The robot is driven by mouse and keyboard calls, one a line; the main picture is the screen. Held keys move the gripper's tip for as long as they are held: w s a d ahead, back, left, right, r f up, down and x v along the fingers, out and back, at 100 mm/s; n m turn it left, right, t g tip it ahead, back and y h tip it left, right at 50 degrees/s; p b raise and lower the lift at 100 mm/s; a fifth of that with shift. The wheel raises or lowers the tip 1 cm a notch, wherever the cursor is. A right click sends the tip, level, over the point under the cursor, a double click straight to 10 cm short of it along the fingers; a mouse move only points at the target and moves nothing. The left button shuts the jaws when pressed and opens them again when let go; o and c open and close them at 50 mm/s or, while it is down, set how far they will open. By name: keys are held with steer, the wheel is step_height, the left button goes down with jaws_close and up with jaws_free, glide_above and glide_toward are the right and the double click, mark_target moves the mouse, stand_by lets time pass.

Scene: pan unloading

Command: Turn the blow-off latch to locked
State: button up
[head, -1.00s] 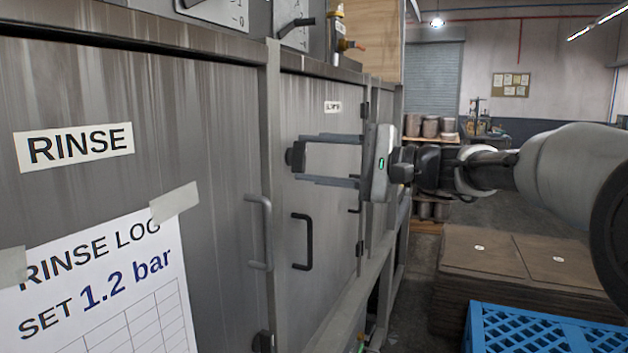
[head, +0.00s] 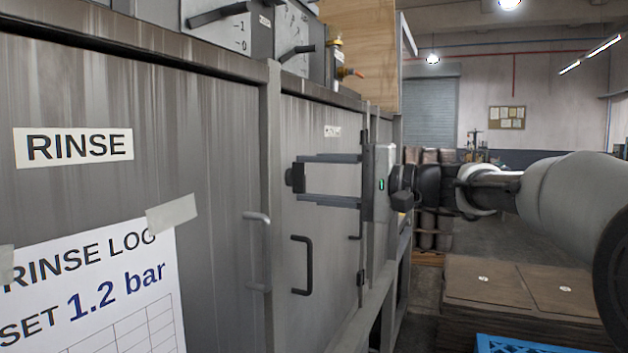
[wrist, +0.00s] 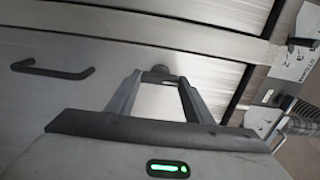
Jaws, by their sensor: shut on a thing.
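The blow-off latch appears to be a small black knob (head: 295,177) on the grey metal door of the cabinet. Its marking is not readable and I cannot tell its turn position. My gripper (head: 306,179) reaches in from the right, its two long grey fingers level, one above the other, with the tips at the knob. In the wrist view the tips (wrist: 159,80) sit on both sides of the dark knob (wrist: 158,74) and are shut on it. The fingers partly hide the door behind them.
A black door handle (head: 301,265) is below the knob, and a grey handle (head: 259,250) is at the left. Lever panels (head: 297,45) stand on top. A stack of brown boards (head: 520,285) and a blue crate (head: 510,345) are at the lower right.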

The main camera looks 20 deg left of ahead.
steer(key=o, duration=1.1)
steer(key=shift+c, duration=0.2)
steer(key=s+d+p, duration=0.1)
steer(key=s+d, duration=0.1)
steer(key=d, duration=1.5)
steer(key=shift+s+d+p, duration=0.15)
steer(key=shift+s+p, duration=0.25)
